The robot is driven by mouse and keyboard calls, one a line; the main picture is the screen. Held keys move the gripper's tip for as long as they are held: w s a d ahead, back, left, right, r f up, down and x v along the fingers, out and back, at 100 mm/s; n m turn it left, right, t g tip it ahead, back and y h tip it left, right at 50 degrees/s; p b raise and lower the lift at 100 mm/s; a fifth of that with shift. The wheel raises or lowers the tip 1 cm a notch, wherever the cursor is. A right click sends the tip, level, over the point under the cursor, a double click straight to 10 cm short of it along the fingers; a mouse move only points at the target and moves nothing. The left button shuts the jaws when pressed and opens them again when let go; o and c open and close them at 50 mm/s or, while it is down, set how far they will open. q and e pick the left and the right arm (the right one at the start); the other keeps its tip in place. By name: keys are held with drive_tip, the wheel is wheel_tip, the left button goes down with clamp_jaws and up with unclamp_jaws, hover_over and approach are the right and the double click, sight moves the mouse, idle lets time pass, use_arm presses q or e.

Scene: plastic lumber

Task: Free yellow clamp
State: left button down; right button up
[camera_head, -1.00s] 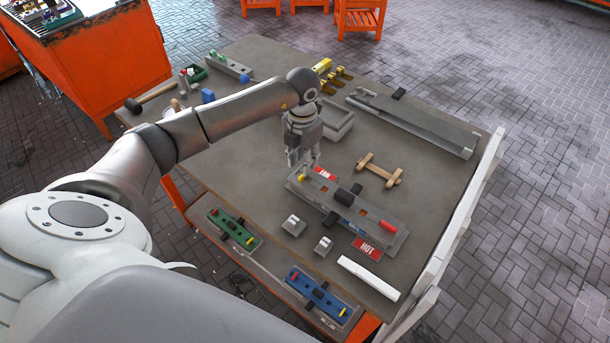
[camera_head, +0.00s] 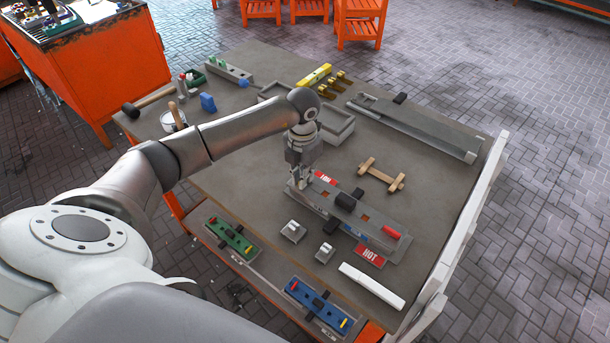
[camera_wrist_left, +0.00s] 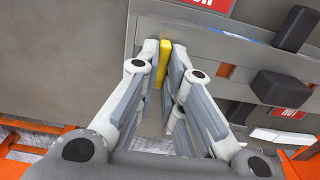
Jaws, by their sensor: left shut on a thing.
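The yellow clamp (camera_wrist_left: 163,58) is a small upright yellow bar at one end of a long grey fixture (camera_wrist_left: 185,32). In the head view that fixture (camera_head: 368,224) lies on the workbench, with a red handle (camera_head: 391,233) at its right end and a black block (camera_head: 345,201) near its middle. My left gripper (camera_head: 302,184) points down at the fixture's left end. In the wrist view its fingertips (camera_wrist_left: 165,50) are closed on the yellow clamp from both sides. In the head view the gripper hides the clamp. My right gripper is not in view.
Two small grey blocks (camera_head: 293,231) stand in front of the fixture. A grey tray (camera_head: 340,128) stands behind my arm. Green (camera_head: 231,240) and blue (camera_head: 318,305) fixtures lie on a lower shelf.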

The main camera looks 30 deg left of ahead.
use_arm(q)
drive_tip(key=n+p, duration=0.1)
drive_tip(key=n, duration=0.2)
drive_tip(key=shift+r, duration=0.1)
drive_tip(key=shift+n, duration=0.9)
drive_tip(key=shift+n+p, duration=0.55)
drive_tip(key=shift+n, duration=0.35)
drive_tip(key=n, duration=0.3)
drive_tip(key=shift+p, duration=0.4)
